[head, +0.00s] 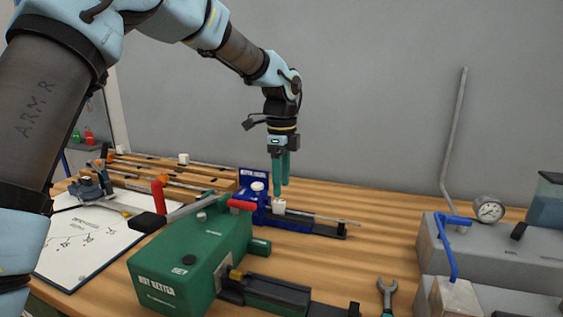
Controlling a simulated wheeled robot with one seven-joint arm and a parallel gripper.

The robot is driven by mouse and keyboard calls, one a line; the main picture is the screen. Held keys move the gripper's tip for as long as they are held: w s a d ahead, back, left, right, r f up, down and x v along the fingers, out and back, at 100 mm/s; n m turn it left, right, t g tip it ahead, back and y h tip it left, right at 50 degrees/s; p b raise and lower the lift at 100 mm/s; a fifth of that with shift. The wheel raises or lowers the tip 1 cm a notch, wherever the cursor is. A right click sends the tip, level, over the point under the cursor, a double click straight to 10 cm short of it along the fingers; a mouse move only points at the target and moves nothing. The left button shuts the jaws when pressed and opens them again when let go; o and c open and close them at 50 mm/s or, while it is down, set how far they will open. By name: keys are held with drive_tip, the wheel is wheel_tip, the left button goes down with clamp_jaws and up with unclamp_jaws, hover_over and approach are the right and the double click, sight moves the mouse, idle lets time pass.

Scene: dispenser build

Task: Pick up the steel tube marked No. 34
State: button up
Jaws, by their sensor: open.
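My gripper (281,190) points straight down with its green fingers open and empty, just above the blue fixture (290,223). A thin steel tube (325,219) lies along this fixture, with a white block or tag (279,207) at its left end, below the fingertips. The fingers look close to the white piece, but I cannot tell whether they touch it. No number is readable on this tube. More thin tubes (160,179) lie on a wooden rack at the back left, and their marks are too small to read.
A white drawing board (80,243) lies at left. Grey blocks with a gauge (489,210) and an upright bent pipe (453,130) stand at right.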

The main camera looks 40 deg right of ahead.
sight(281, 201)
drive_tip(key=shift+f+p, duration=0.35)
drive_tip(key=shift+f, duration=2.15)
drive_tip(key=shift+c, duration=0.2)
clamp_jaws()
